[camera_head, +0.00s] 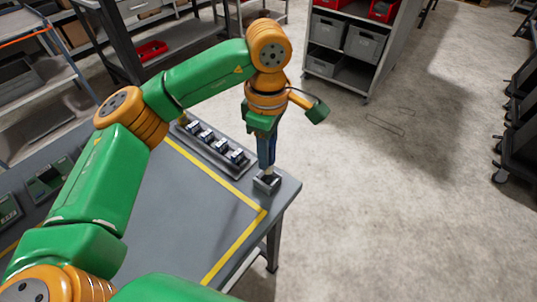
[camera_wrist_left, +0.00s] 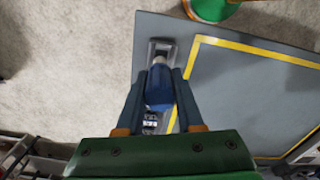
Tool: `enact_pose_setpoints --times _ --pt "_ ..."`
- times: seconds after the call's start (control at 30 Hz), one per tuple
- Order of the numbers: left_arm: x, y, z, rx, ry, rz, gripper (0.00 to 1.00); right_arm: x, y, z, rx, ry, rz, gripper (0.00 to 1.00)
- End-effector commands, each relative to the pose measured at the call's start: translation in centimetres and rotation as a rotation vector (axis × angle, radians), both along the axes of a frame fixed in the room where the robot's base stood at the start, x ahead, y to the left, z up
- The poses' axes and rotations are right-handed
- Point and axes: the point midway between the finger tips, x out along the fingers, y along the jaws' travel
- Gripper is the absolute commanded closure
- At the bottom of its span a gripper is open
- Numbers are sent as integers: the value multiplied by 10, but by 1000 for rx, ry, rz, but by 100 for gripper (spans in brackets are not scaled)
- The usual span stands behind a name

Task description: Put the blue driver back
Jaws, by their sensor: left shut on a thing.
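The blue driver (camera_wrist_left: 158,90) is between the two fingers of my left gripper (camera_wrist_left: 159,76) in the left wrist view. In the head view my left gripper (camera_head: 266,158) points down at the far right corner of the table, shut on the driver, which is mostly hidden by the fingers. Directly below it stands a small grey holder (camera_head: 267,184), also seen in the left wrist view (camera_wrist_left: 161,44). The driver's pale lower end is at the holder's opening. I cannot tell how deep it sits. My right gripper is not in view.
A grey table (camera_head: 185,205) with a yellow line border lies under the arm. A shelf with grey bins (camera_head: 345,42) stands behind. Open floor lies to the right.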

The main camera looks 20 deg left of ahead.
Motion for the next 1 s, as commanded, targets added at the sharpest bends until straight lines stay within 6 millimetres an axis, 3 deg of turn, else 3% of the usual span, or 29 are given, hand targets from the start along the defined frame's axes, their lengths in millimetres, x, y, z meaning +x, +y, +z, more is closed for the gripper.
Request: enact_pose_setpoints --times 0.17,0.53,0.57,0.67,1.0 --pt "-1 0 -27 0 2 0 100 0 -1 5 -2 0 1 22" --pt "-1 0 -34 -1 0 0 100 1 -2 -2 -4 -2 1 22" --pt "-1 0 -34 -1 0 0 61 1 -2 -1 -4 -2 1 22" --pt "-1 0 -33 -1 0 0 34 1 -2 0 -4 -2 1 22" --pt "-1 0 -26 -1 0 0 34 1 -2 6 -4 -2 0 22"
